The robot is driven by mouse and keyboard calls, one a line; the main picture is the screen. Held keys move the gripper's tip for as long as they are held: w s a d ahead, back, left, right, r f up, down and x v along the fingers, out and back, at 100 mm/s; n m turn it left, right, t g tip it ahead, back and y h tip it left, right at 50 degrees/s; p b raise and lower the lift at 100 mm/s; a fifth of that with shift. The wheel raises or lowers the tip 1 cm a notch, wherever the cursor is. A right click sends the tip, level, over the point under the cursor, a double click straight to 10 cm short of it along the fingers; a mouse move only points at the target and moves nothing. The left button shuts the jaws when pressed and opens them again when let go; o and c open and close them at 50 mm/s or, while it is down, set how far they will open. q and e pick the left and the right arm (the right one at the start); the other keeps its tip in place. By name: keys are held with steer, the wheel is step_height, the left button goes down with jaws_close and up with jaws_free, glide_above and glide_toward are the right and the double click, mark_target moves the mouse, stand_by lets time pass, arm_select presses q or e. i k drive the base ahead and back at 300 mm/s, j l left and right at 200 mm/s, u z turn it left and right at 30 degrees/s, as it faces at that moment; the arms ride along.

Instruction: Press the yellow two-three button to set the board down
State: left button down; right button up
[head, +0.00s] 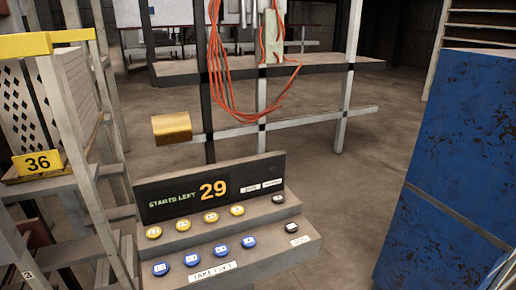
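A stepped console stands in the lower middle of the head view, with a dark display (160,212) reading "STARTS LEFT 29". Its upper step holds a row of yellow buttons: far left (153,232), second (182,224), third (210,217) and right (236,210). Their marks are too small to read, so I cannot tell which is two-three. A row of blue buttons (220,250) sits on the lower step above a "TAKE / SET" label (213,272). I cannot pick out the board with certainty. Neither gripper shows.
Black buttons (278,198) sit at the console's right end. A rusty blue panel (450,150) stands at right. A rack with a yellow "36" sign (38,164) is at left. Behind, orange cables (225,75) hang by a metal frame carrying a tan block (171,127).

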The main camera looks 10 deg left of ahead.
mark_target(184, 225)
steer(key=k+j+u, duration=0.1)
steer(key=u, duration=0.3)
steer(key=k+j+u, duration=0.1)
steer(key=u, duration=0.25)
steer(key=j+u, duration=0.2)
steer(key=u, duration=0.2)
steer(key=k+j+u, duration=0.15)
steer(key=j, duration=0.45)
steer(key=k+j+u, duration=0.1)
steer(key=j, duration=0.5)
steer(key=k+j+u, duration=0.15)
steer(key=j, duration=0.45)
steer(key=z, duration=1.7)
steer(key=i+j, duration=0.05)
